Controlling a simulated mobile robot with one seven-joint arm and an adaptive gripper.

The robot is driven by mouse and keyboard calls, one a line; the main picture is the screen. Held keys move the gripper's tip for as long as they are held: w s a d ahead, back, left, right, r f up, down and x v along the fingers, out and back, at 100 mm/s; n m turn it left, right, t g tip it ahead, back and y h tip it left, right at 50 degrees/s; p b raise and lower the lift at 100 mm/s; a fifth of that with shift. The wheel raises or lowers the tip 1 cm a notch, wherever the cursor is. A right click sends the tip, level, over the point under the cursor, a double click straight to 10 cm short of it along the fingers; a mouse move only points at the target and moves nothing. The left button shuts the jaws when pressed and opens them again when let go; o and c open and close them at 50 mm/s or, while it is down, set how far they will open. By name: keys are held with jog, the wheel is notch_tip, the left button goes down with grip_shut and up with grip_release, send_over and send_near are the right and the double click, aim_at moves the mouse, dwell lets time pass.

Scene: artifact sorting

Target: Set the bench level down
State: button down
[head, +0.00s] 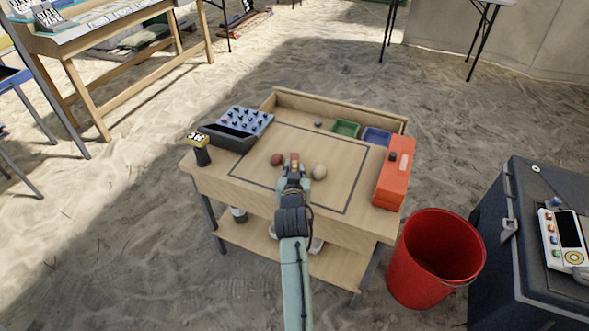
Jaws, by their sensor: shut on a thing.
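My gripper (293,172) is over the middle of the wooden bench (350,217), inside the dark outlined rectangle on its top. It is shut on a small reddish-orange thing, which I take to be the bench level (294,158); only its far end shows past the fingers. The gripper and my arm hide the rest of it. I cannot tell whether it touches the bench top or is held just above it.
A dark red lump (277,160) and a beige one (320,172) lie close on either side. A dark tray with a blue knobbed panel (245,121), black-and-yellow object (201,150), green tray (345,129), blue tray (376,137) and orange box (394,175) line the edges. Bare wood lies nearer.

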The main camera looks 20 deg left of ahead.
jog(key=shift+f, duration=0.2)
jog(key=c, duration=1.4)
grip_release()
